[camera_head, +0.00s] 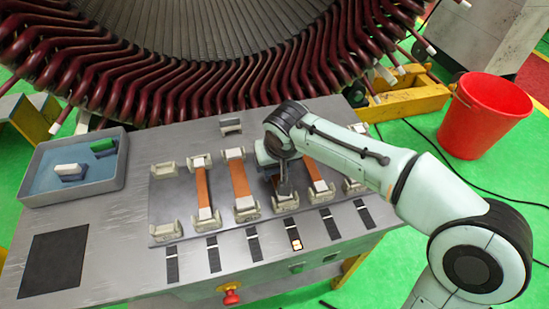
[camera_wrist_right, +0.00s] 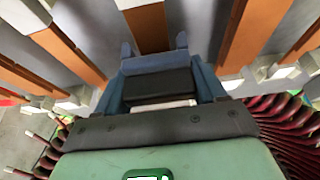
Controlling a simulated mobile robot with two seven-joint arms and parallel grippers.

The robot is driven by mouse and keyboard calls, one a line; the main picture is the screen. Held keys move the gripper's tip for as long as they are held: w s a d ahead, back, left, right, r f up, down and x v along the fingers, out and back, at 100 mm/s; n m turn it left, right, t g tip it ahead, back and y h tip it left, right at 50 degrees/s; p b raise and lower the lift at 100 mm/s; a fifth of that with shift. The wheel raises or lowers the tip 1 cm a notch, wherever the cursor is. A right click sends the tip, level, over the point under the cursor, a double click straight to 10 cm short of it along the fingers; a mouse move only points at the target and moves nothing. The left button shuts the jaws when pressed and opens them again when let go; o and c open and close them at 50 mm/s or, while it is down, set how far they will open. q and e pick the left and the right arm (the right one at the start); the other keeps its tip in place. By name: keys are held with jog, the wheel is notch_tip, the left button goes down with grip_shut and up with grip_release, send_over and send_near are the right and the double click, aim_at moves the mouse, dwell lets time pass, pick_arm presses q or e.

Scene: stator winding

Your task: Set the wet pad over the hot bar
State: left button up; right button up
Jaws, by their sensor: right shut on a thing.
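The right gripper (camera_head: 285,187) is low over the bar rack, in the column whose front strip carries a lit orange-and-white mark (camera_head: 296,244). In the right wrist view its jaws (camera_wrist_right: 160,82) are shut on a dark and blue-grey block, seemingly the wet pad (camera_wrist_right: 155,64), with a white part nearer the wrist. A copper bar (camera_wrist_right: 150,28) runs on just beyond the pad. The pad looks in line with this bar. Whether it touches is unclear, and the gripper hides most of this spot in the head view. My left gripper is out of view.
Neighbouring copper bars (camera_head: 202,188) lie in pale supports on both sides, close to the gripper. A blue-lined tray (camera_head: 30,196) at left holds a white-topped block (camera_head: 71,171) and a green block (camera_head: 103,147). The stator (camera_head: 140,87) stands behind. A red bucket (camera_head: 484,116) is at right.

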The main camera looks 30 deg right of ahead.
jog(key=o, duration=1.2)
jog(key=shift+c, duration=0.2)
jog(key=p+v, duration=0.2)
jog(key=v, duration=1.1)
jog(key=shift+r+p, duration=0.15)
jog(key=shift+p, duration=0.15)
jog(key=shift+s, duration=0.1)
